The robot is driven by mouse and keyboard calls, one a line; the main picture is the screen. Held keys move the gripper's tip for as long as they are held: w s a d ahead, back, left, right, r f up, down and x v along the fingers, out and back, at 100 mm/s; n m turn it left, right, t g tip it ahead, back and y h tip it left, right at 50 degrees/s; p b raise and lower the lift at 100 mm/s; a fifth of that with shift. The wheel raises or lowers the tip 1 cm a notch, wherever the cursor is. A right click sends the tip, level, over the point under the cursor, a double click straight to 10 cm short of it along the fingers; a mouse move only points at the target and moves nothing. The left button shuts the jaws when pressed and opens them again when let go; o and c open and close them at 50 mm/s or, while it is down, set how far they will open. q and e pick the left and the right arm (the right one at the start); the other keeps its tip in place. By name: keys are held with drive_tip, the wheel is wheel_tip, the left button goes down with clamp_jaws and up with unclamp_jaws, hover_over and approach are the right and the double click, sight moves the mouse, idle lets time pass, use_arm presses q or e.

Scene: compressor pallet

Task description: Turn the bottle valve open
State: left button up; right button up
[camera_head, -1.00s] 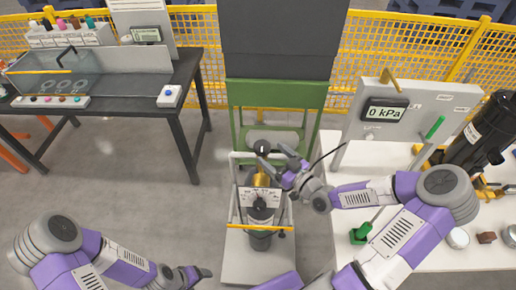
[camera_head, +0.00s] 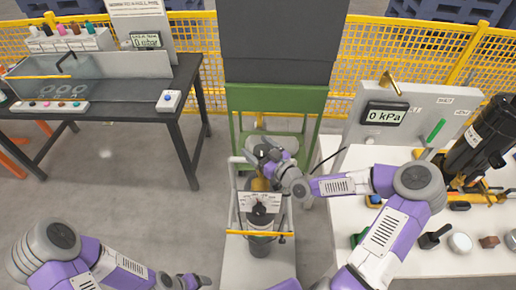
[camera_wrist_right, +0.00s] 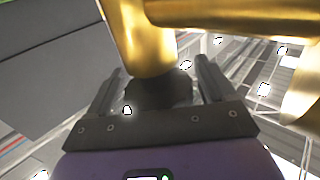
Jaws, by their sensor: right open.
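The bottle (camera_head: 260,220) stands upright in a white-framed stand, with a label plate across its front. Its brass valve (camera_head: 259,184) sits on top. The brass body (camera_wrist_right: 150,45) fills the upper part of the right wrist view. A dark round knob (camera_wrist_right: 160,92) shows below the brass, between the fingers. My right gripper (camera_head: 262,152) is at the top of the valve and hides most of the knob in the head view. Its jaws (camera_wrist_right: 158,85) are open around the knob; contact cannot be told. My left gripper (camera_head: 194,282) is low at the bottom edge, away from the bottle.
A yellow bar (camera_head: 260,233) crosses the stand's front. A green frame (camera_head: 300,105) stands close behind it. A white bench (camera_head: 440,258) with a 0 kPa display (camera_head: 385,113) is at right. A dark table (camera_head: 120,95) is at left, with clear floor between.

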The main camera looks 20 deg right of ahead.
drive_tip(key=c, duration=1)
drive_tip(key=shift+o, duration=0.2)
